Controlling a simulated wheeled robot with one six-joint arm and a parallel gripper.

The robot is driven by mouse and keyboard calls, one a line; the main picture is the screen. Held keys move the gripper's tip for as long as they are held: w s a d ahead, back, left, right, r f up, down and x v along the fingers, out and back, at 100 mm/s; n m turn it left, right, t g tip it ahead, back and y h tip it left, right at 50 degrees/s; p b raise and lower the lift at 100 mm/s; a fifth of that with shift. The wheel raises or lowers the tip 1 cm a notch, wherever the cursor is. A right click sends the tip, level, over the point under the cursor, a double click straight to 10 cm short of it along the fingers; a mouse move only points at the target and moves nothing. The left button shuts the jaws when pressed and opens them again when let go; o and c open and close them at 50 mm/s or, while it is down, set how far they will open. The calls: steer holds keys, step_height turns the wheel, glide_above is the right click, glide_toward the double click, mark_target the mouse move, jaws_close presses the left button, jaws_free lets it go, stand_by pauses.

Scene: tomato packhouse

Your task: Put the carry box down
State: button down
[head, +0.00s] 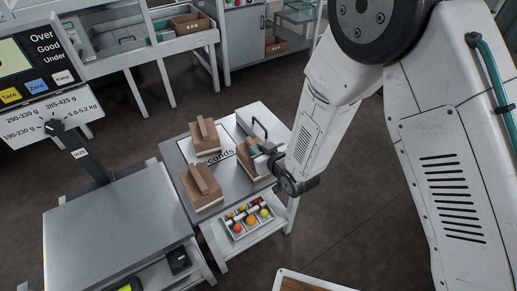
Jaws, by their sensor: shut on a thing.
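A brown cardboard carry box (255,172) with a pale lower edge is at the right side of a small metal table (180,160). My gripper (265,156) is at the top of this box and shut on it, partly hidden by my own wrist. I cannot tell whether the box rests on the table or hangs just above it. Two similar brown carry boxes with raised handles stand on the same table, one at the back (207,146) and one at the front left (202,190).
A label ending in "conds" (220,155) lies between the boxes. A tray of tomatoes (232,229) sits on the lower shelf. A weighing scale (115,225) stands close on the left. Benches with cardboard boxes (190,23) line the back. Open floor lies right of the table.

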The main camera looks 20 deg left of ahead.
steer(key=c, duration=1.3)
jaws_free()
steer(key=shift+f, duration=0.1)
steer(key=shift+s+d+r, duration=0.15)
steer(key=shift+r, duration=0.1)
steer(key=v, duration=1.1)
steer(key=shift+s+d+r, duration=0.15)
steer(key=shift+d, duration=0.15)
